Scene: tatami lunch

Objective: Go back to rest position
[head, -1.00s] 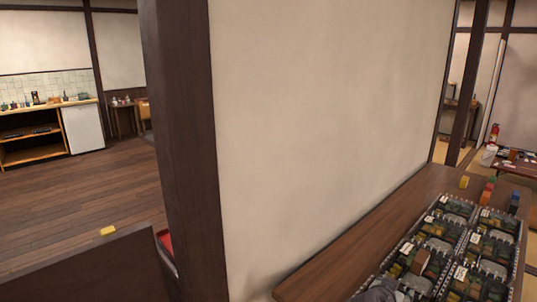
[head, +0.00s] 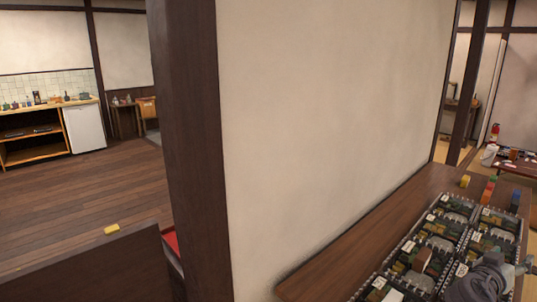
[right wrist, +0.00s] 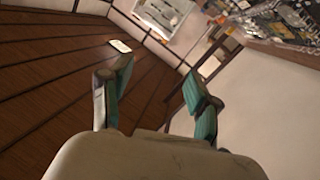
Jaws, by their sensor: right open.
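My right gripper (head: 520,270) shows at the lower right of the head view as a grey shape, over the near right part of the trays. In the right wrist view it is open (right wrist: 158,80), with two green-padded fingers spread apart and nothing between them. The fingers point into open room, with dark floorboards and a pale wall beyond. My left gripper is not in view.
A wooden counter (head: 345,262) along the wall holds several black divided trays (head: 440,235) and coloured blocks (head: 490,186). A dark pillar (head: 187,150) stands left of the wall. A yellow block (head: 111,229) sits by a dark panel (head: 95,270). The wooden floor (head: 80,200) is clear.

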